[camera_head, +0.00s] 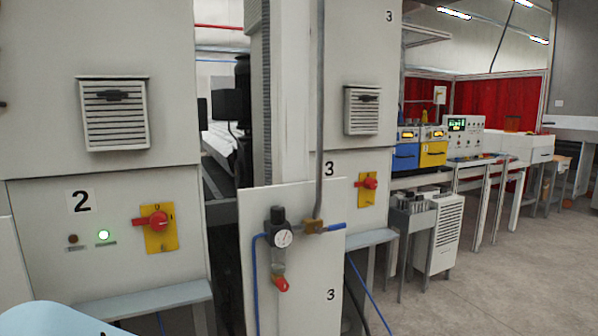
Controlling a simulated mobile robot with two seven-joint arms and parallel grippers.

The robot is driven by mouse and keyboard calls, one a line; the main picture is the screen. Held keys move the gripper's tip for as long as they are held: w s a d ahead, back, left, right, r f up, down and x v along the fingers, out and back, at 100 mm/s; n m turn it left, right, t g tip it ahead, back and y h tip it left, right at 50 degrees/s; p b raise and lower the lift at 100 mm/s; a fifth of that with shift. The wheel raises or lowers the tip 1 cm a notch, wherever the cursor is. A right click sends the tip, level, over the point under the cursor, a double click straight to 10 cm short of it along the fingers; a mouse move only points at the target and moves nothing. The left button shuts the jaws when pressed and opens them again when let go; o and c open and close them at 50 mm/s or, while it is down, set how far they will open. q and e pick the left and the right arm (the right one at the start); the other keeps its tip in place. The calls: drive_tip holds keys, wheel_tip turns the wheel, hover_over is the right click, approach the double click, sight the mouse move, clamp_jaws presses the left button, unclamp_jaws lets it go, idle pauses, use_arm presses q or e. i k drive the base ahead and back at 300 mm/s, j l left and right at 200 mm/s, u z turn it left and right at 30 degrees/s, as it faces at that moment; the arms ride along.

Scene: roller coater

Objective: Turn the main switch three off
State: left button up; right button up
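Main switch three is a red rotary handle (369,183) on a yellow plate (365,198), on the grey cabinet marked 3, right of the middle of the head view. Its handle lies roughly level. A similar red switch (152,221) on a yellow plate sits on the cabinet marked 2 (140,190) at the left, beside a lit green lamp (103,235). Neither of my grippers shows in this view.
A panel with a pressure gauge (284,238), blue hoses and a pipe stands between the two cabinets, left of switch three. Ledges (372,237) jut out below the cabinets. Benches with machines (432,145) stand at the right. The floor (470,295) at front right is clear.

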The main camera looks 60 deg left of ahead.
sight(369, 183)
drive_tip(key=i+l+u, duration=0.2)
drive_tip(key=u, duration=1.45)
drive_tip(key=i+l+z, duration=0.1)
drive_tip(key=l, duration=0.35)
drive_tip(key=i+l+z, duration=0.15)
drive_tip(key=l, duration=0.25)
drive_tip(key=i+l+z, duration=0.1)
drive_tip(key=i+l, duration=0.15)
drive_tip(key=l, duration=0.15)
drive_tip(key=i+l+z, duration=0.15)
drive_tip(key=l, duration=0.25)
drive_tip(key=i+l+z, duration=0.1)
drive_tip(key=i+l, duration=0.15)
drive_tip(key=l, duration=0.1)
